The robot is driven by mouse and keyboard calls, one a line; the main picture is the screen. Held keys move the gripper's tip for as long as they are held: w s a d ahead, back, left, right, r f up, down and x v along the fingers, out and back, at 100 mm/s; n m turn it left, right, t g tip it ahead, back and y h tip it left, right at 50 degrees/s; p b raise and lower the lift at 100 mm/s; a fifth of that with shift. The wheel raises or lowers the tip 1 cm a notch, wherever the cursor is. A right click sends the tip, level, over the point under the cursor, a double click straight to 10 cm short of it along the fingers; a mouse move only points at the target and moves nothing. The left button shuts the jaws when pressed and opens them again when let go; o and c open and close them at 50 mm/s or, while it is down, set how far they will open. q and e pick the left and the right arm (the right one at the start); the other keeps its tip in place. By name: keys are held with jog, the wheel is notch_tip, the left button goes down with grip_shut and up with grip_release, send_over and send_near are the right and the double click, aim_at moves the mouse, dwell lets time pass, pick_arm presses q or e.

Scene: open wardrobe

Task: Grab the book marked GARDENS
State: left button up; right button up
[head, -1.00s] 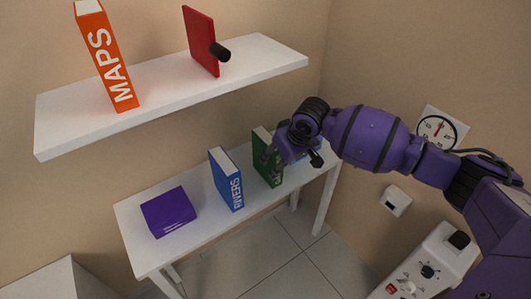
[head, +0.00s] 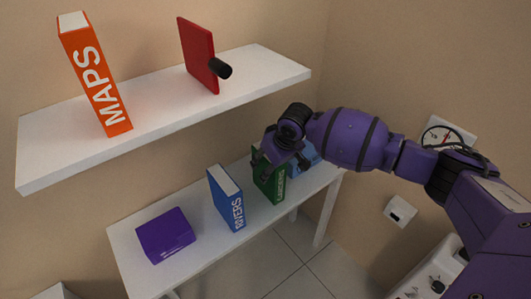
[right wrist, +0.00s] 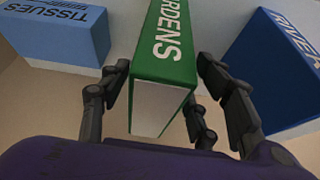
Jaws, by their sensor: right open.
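The green book marked GARDENS (head: 275,188) stands upright on the lower white table, right of the blue RIVERS book; my gripper partly covers its top in the head view. In the right wrist view, the green book (right wrist: 166,50) shows the letters "RDENS" and its white page end, lying between my fingers. My right gripper (head: 270,164) is open, its fingers on both sides of the book's upper end. In the right wrist view the gripper (right wrist: 165,82) shows gaps between fingers and book. My left gripper is not in view.
The blue RIVERS book (head: 227,200) stands close to the left, and a light blue TISSUES box (right wrist: 58,35) sits on the other side. A purple box (head: 165,236) lies farther left. Above, a white shelf (head: 160,105) holds the orange MAPS book (head: 95,75) and a red panel (head: 197,55).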

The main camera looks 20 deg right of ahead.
jog(key=x, duration=0.4)
jog(key=shift+w+d+f, duration=0.1)
jog(key=shift+w+d, duration=0.05)
jog(key=shift+c, duration=0.4)
grip_shut()
